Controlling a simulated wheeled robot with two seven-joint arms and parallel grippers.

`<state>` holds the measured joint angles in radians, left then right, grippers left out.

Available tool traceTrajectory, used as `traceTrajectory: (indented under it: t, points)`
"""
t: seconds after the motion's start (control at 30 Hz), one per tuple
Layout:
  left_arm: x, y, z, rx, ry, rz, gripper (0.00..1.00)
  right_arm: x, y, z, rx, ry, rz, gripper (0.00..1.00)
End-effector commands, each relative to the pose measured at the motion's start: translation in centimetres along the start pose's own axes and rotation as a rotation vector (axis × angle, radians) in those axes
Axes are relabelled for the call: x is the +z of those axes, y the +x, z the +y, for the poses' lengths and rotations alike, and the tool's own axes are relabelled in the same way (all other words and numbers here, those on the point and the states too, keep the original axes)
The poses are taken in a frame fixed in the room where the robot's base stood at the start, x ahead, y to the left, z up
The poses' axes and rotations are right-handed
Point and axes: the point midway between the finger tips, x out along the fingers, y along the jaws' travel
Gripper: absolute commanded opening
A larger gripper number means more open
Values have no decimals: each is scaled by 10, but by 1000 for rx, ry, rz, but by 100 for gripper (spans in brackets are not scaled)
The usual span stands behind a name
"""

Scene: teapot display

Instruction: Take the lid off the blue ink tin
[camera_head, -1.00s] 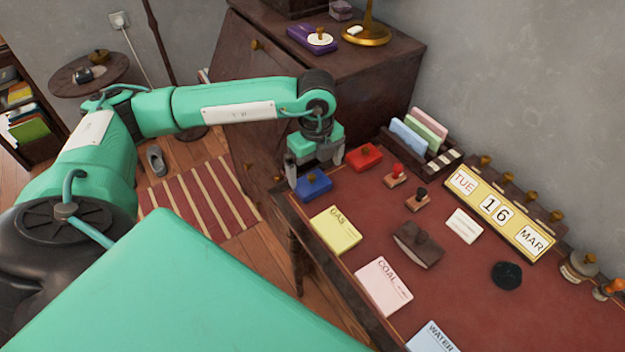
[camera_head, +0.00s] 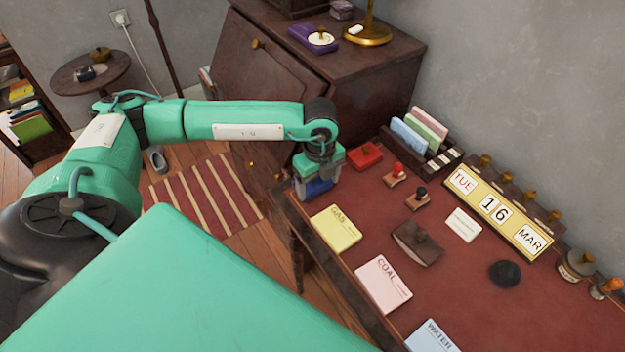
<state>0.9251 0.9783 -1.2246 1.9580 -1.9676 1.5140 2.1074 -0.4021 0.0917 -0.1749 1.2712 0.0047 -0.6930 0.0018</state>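The blue ink tin (camera_head: 319,188) sits at the near left corner of the red-topped desk, partly hidden by my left gripper. My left gripper (camera_head: 318,180) points down right over it, with the fingers apart. One finger shows at the tin's left end; the other is mostly hidden. The knob on its lid is covered from view, and I cannot tell whether the fingers touch the tin. The lid appears to be on the tin. My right gripper is out of view.
A red ink tin (camera_head: 365,156) stands close behind on the right, with stamps (camera_head: 394,175) beyond. A yellow card (camera_head: 336,229) lies in front. A card rack (camera_head: 423,139) and a date display (camera_head: 497,207) stand along the back. A dark cabinet (camera_head: 360,85) rises behind.

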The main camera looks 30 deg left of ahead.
Motion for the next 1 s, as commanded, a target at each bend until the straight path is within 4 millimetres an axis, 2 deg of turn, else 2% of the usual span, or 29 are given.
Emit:
traceTrajectory:
  t: [0.37,0.53,0.67,1.0]
  points:
    - [0,-3,0,-1,0,0,56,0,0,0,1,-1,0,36]
    - [0,-16,-1,-3,0,0,56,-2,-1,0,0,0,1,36]
    - [0,-40,-1,-5,1,-1,56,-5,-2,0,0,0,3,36]
    - [0,-137,-1,-6,1,-1,56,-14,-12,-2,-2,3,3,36]
